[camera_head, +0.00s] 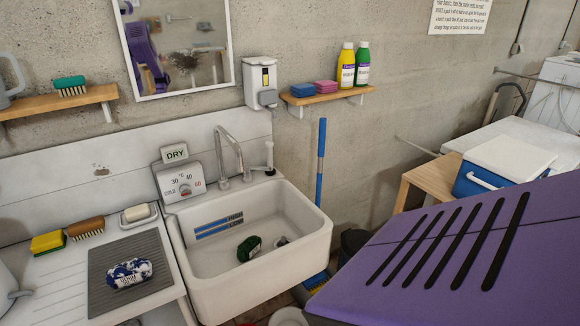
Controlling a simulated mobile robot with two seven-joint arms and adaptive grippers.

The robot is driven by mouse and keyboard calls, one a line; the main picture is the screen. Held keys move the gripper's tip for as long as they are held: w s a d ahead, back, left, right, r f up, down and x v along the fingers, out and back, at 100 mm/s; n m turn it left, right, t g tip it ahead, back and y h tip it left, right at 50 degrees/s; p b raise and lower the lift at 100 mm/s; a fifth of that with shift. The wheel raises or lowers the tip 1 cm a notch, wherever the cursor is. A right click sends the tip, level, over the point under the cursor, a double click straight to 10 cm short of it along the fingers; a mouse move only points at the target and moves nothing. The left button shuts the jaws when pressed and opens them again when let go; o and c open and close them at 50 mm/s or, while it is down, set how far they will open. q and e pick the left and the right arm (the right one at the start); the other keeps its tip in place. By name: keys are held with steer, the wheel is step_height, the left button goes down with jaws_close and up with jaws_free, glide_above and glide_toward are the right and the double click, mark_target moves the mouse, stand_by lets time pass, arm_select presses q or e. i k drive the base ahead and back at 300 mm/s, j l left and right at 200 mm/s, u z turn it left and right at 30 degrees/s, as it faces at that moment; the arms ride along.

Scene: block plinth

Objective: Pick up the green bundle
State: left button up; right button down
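The green bundle (249,248), dark green with a paler band, lies inside the white sink basin (312,247), on its floor near the middle. A small greyish object (281,241) is just right of it, apart from it, too small to make out. A blue and white patterned bundle (130,273) lies on the grey ribbed mat on the counter left of the sink. Neither of my grippers is in view.
A yellow sponge (48,242), a brown brush (86,228) and a soap dish (138,215) line the counter's back. A blue-handled pole (320,160) stands right of the sink.

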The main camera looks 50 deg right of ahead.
mark_target(249, 248)
steer(key=l+z, duration=0.1)
steer(key=z, duration=1.2)
